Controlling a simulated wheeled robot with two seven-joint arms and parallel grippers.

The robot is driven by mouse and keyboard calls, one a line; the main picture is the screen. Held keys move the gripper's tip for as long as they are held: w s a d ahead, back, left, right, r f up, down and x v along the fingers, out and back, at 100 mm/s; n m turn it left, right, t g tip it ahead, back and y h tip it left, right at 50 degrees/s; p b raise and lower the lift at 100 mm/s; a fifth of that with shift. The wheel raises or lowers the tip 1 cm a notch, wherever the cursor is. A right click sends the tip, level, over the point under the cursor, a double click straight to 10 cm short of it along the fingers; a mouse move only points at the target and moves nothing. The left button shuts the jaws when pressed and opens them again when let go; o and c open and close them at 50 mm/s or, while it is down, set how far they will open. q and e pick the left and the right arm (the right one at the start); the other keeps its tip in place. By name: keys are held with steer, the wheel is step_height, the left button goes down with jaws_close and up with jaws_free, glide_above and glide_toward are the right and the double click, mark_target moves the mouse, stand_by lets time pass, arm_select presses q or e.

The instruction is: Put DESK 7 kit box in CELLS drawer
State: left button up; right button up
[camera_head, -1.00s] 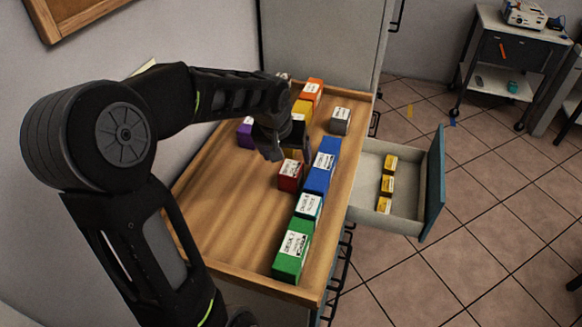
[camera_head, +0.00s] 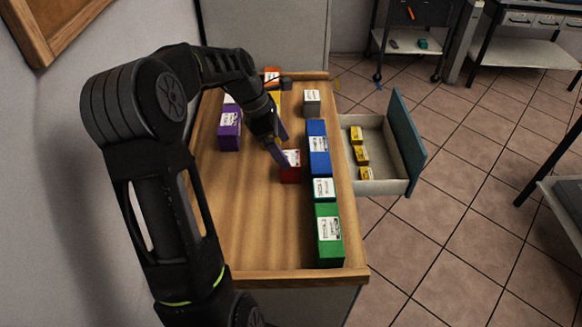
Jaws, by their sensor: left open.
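Several coloured kit boxes stand on the wooden cabinet top; their labels are too small to read surely, so I cannot tell which is DESK 7. My left gripper (camera_head: 283,150) is open, its fingers pointing down at the small red box (camera_head: 290,175) in the middle. The fingertips are at or just above the red box; contact is unclear. An open drawer (camera_head: 388,187) with a blue-grey front sticks out at the right and holds yellow boxes (camera_head: 361,156). I cannot read a CELLS label on it. My right gripper is out of view.
A purple box (camera_head: 229,140) is at left; a grey box (camera_head: 311,107) is at the back. The front left of the wooden top (camera_head: 265,230) is bare.

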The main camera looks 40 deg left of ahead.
mark_target(290, 159)
arm_select(q)
steer(key=shift+w+d+f, duration=0.1)
steer(key=shift+d+f, duration=0.1)
steer(key=shift+f, duration=0.3)
steer(key=shift+x, duration=0.75)
steer(key=shift+w+d+f+p, duration=0.1)
steer(key=shift+d+f+p, duration=0.05)
steer(key=shift+f+p, duration=0.25)
steer(key=p+x, duration=0.1)
steer(key=x, duration=0.2)
steer(key=shift+d+f, duration=0.15)
steer(key=shift+f, duration=0.15)
steer(key=shift+w+d+f, duration=0.1)
steer(key=shift+w+f, duration=0.1)
steer(key=shift+f, duration=0.15)
